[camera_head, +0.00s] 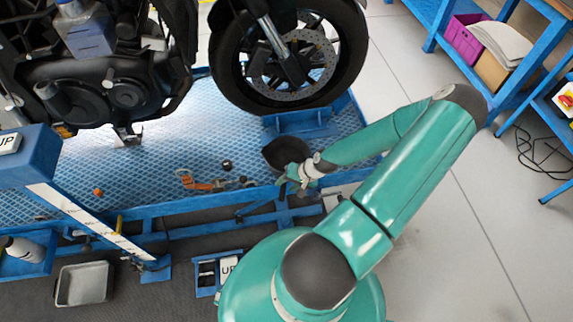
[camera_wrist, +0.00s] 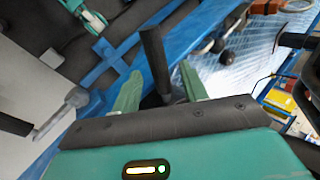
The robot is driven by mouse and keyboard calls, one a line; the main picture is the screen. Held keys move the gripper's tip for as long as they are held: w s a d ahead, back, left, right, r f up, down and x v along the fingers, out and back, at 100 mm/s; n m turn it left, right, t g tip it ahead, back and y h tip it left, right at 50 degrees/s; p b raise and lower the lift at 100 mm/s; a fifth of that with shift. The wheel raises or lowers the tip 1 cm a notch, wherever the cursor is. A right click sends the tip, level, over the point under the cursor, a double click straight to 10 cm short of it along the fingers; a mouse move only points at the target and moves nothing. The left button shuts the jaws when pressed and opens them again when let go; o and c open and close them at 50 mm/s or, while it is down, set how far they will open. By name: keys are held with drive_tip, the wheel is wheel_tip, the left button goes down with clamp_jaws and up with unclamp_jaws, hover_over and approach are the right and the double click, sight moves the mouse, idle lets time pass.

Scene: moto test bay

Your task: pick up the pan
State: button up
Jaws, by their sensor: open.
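A dark, rounded shape that looks like the pan (camera_head: 287,152) shows at the front edge of the blue platform, right beside my gripper (camera_head: 292,184). In the wrist view, my gripper (camera_wrist: 160,85) is open with its two green fingers apart. A dark bar, likely the pan's handle (camera_wrist: 153,58), stands between the fingers. I cannot tell whether either finger touches it. The gripper body hides its lower end.
The blue platform (camera_head: 215,150) bears a motorcycle with its front wheel (camera_head: 290,55) close behind my gripper. An orange-handled tool (camera_head: 200,184) lies to the left. A grey tray (camera_head: 85,284) sits at lower left.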

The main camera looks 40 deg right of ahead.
sight(285, 186)
drive_tip(key=shift+x, duration=1.55)
clamp_jaws()
drive_tip(key=shift+d+r, duration=0.1)
